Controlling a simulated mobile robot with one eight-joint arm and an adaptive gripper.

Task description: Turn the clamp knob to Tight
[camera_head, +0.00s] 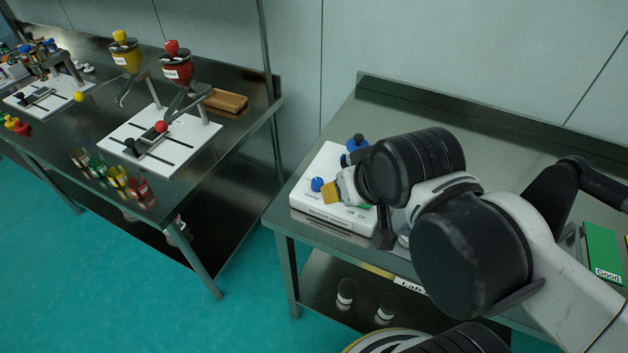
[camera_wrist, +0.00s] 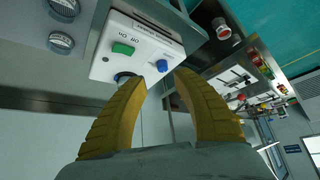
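The white machine (camera_head: 305,200) stands at the left end of the right-hand metal table, with an Off/On label. In the wrist view its white face (camera_wrist: 101,70) carries a green switch (camera_wrist: 123,48), a small blue knob (camera_wrist: 162,66) and a darker round part (camera_wrist: 123,76), partly behind a finger. The small blue knob also shows in the head view (camera_head: 317,184). I cannot read which part is the clamp knob or any Tight mark. My gripper (camera_wrist: 160,81) has yellow fingers spread apart and empty; the small blue knob appears just beyond the gap between the tips. It also shows beside that knob in the head view (camera_head: 333,191).
My arm hides the machine's right side. A green box labelled Good (camera_head: 602,250) lies at the table's right. Jars (camera_head: 346,291) stand on the lower shelf. The left table (camera_head: 240,128) holds funnels on stands and coloured bottles, across a floor gap.

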